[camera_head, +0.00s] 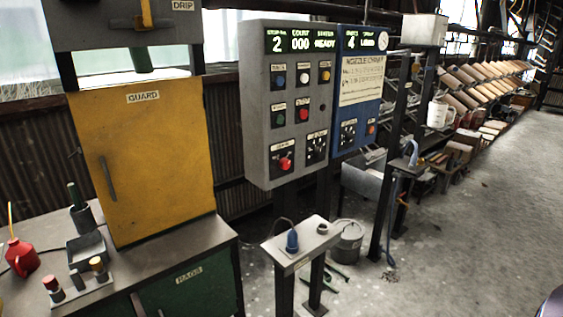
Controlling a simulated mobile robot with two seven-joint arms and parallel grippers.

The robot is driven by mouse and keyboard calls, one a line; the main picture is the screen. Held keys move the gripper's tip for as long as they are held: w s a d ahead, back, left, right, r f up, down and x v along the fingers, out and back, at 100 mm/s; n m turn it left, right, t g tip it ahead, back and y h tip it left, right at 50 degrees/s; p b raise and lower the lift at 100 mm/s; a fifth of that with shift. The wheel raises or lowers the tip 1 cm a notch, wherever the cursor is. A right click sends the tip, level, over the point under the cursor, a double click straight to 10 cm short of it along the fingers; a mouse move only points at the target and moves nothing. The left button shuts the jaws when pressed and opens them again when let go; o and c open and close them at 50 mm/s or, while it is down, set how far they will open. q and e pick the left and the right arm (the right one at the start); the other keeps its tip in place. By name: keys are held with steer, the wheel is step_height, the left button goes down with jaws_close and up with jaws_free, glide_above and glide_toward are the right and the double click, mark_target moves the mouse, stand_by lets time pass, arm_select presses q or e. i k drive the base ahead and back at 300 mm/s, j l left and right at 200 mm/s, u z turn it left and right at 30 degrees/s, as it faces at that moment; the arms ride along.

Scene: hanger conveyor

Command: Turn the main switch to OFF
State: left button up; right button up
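A grey control panel (258,110) stands on posts in the middle. Its display reads 2, 000 and READY. Coloured buttons sit in rows below the display. At the bottom left is a larger red control (285,163), and at the bottom right is a black rotary knob (317,148). The labels are too small to read, so I cannot tell which control is the main switch or its position. An attached blue panel (362,118) has another black knob (348,132) and a small red control (371,127). Neither gripper is in view.
A yellow guard door (150,160) and a bench with a red oil can (21,257) are at the left. A small stand (301,246) is below the panel, with a grey bucket (347,240) behind it. The floor (470,240) at the right is clear.

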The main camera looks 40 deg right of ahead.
mark_target(284, 163)
steer(key=z, duration=1.25)
